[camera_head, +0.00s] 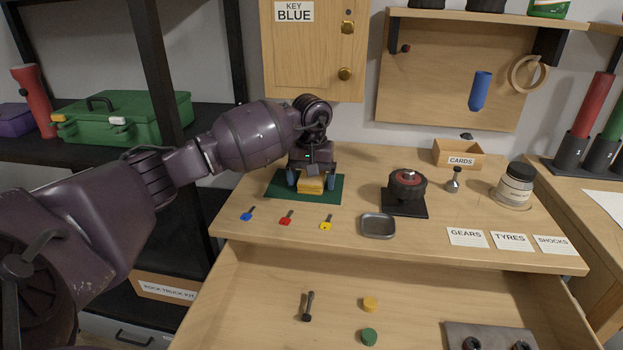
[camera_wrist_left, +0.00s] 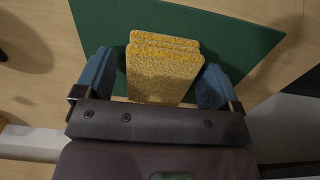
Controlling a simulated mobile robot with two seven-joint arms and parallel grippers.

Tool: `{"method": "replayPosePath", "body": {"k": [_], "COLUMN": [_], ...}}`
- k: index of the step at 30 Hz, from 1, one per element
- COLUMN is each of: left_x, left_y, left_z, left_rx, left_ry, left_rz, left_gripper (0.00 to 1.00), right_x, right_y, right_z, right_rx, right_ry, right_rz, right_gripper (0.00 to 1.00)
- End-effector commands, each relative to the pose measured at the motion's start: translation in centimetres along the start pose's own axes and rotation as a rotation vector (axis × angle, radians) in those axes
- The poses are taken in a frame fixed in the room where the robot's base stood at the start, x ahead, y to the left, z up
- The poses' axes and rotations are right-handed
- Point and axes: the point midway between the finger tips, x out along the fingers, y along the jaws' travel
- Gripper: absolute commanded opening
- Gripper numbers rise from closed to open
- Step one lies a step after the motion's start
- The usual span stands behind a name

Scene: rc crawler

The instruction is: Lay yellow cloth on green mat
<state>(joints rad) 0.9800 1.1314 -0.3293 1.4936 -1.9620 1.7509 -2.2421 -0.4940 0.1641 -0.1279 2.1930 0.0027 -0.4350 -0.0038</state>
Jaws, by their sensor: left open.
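The yellow cloth (camera_head: 311,185) is a folded, layered pad over the green mat (camera_head: 277,187) at the back left of the bench. The cloth (camera_wrist_left: 163,65) and the mat (camera_wrist_left: 225,28) also show in the left wrist view. My left gripper (camera_head: 311,181) is pointed down over the mat, with its blue fingers on either side of the cloth. In the left wrist view the left gripper (camera_wrist_left: 158,80) is open, with a small gap beside the cloth. The cloth's underside is hidden, so I cannot tell fully how it rests. My right gripper is out of view.
Blue (camera_head: 247,214), red (camera_head: 287,217) and yellow (camera_head: 327,222) keys lie in front of the mat. A grey tray (camera_head: 378,226) and a wheel on a black stand (camera_head: 407,188) are to the right. An open drawer (camera_head: 430,293) juts out below the bench top.

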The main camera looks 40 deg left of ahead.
Motion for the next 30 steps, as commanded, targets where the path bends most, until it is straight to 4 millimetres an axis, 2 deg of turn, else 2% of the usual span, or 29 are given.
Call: {"method": "replayPosePath", "body": {"k": [7,15,21,25,30], "left_x": [-2.0,-7.3,-10.5,-11.7,-12.3], "left_y": [0.0,0.0,0.0,0.0,0.0], "left_z": [-0.1,-0.1,0.0,0.0,0.0], "left_rx": [0.0,-0.001,-0.001,0.0,0.0], "left_ry": [0.005,0.007,0.004,0.002,-0.001], "left_rz": [0.001,0.002,0.002,0.001,0.0], "left_gripper": [0.89,0.89,0.89,0.89,0.89], "right_x": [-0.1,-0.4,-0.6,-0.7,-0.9], "right_y": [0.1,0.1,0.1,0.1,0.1], "right_z": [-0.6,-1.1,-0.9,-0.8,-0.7], "right_rx": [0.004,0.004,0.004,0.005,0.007], "right_ry": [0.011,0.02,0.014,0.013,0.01], "right_rz": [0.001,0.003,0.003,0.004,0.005], "right_gripper": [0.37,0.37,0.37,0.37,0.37]}}
